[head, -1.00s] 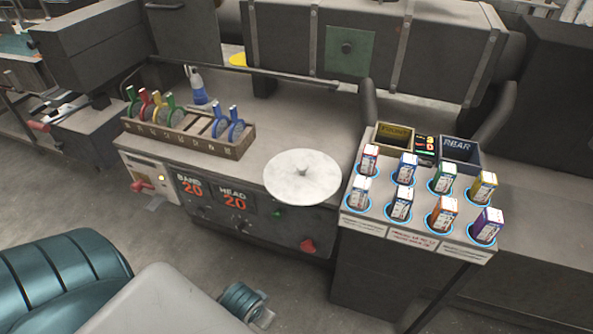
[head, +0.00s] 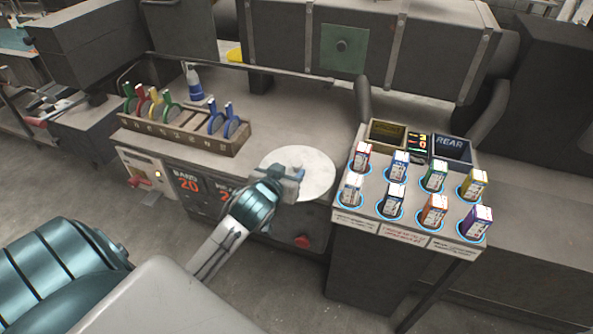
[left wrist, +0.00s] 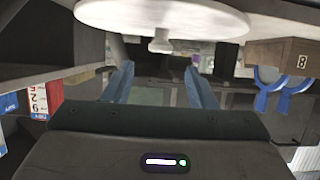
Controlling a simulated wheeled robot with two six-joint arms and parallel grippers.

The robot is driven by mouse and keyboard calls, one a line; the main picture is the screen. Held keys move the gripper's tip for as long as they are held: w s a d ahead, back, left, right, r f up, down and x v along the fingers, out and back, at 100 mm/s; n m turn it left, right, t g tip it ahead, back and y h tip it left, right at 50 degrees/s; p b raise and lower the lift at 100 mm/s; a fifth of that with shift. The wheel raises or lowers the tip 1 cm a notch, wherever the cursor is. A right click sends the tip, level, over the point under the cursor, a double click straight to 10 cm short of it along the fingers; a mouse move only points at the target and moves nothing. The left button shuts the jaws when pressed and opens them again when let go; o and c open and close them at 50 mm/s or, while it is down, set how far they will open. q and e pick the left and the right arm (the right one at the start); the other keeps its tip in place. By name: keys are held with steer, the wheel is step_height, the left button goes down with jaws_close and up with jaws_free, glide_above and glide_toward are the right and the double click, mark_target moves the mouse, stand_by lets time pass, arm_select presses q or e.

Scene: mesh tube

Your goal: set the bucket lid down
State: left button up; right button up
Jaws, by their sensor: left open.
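The bucket lid is a round white disc (head: 318,172) lying flat at the front edge of the grey bench. In the left wrist view, which looks upside down, the lid (left wrist: 185,18) fills the top, and its small central knob (left wrist: 160,45) points toward my gripper. My left gripper (head: 293,173) is over the near middle of the lid and hides the knob in the head view. In the left wrist view its blue fingers (left wrist: 160,86) are wide apart with nothing held between them; the knob shows beyond them. My right gripper is not in view.
A wooden rack (head: 188,135) with coloured loops stands left of the lid. A sloped panel (head: 365,212) with several upright boxes stands close on the right. Bare bench top (head: 290,115) lies behind the lid. A blue-and-white bottle (head: 194,82) stands at the back.

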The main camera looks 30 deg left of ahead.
mark_target(295, 165)
arm_select(q)
steer(key=x, duration=0.3)
steer(key=shift+f, duration=0.1)
steer(key=p+x, duration=0.1)
steer(key=x, duration=0.4)
steer(key=shift+f, duration=0.2)
jaws_close()
